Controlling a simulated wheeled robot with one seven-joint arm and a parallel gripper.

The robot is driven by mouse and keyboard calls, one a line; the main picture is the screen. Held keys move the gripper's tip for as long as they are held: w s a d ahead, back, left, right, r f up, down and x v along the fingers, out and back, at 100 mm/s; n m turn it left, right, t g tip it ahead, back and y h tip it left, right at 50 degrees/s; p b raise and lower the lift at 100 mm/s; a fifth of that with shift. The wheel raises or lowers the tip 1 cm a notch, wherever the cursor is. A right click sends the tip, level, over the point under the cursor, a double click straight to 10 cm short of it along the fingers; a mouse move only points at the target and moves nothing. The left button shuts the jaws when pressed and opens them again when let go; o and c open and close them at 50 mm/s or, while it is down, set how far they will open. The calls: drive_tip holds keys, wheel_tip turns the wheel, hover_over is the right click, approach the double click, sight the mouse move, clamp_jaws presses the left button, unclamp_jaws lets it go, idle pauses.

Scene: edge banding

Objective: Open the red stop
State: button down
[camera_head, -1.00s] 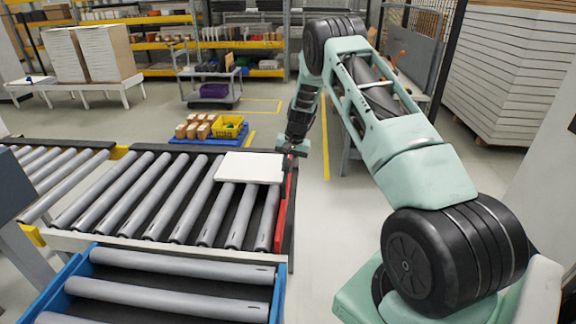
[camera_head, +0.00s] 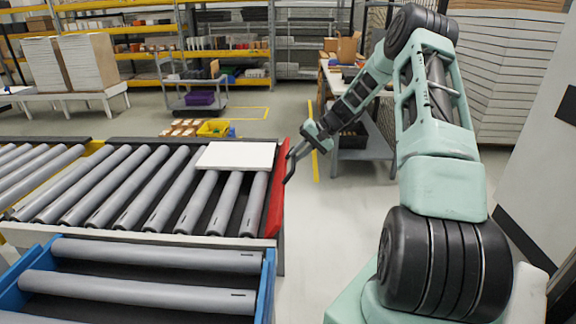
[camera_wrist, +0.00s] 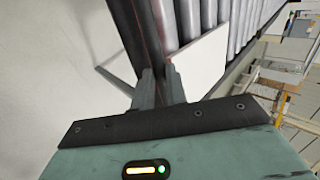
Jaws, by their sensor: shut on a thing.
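The red stop (camera_head: 279,188) runs along the right edge of the roller conveyor in the head view, and its broad red face shows. A dark red bar, which seems to be the stop, passes by the fingers in the wrist view (camera_wrist: 146,35). My gripper (camera_head: 297,152) is at the stop's outer right side, near its far half. In the wrist view its two fingers (camera_wrist: 160,78) are close together at the stop's edge, shut on it. The exact contact is partly hidden. A white panel (camera_head: 236,155) lies flat on the rollers just left of the stop.
The grey roller conveyor (camera_head: 130,185) extends left, with a blue-framed roller section (camera_head: 140,285) in front. A yellow crate (camera_head: 213,129) and small boxes stand behind it. A workbench (camera_head: 365,150) stands behind my arm. The floor right of the stop is clear.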

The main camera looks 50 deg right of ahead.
drive_tip(key=s+d+f+t+y+b, duration=0.2)
drive_tip(key=f+t+y+b, duration=0.1)
drive_tip(key=f+b, duration=0.3)
drive_tip(key=s+d+f+t+y+b, duration=0.3)
drive_tip(key=f+b, duration=0.4)
drive_tip(key=b, duration=0.3)
drive_tip(key=shift+s+f+t+y, duration=0.25)
drive_tip(key=shift+t+y, duration=0.35)
drive_tip(key=shift+t, duration=0.4)
drive_tip(key=c, duration=1.4)
unclamp_jaws()
drive_tip(key=shift+a, duration=0.1)
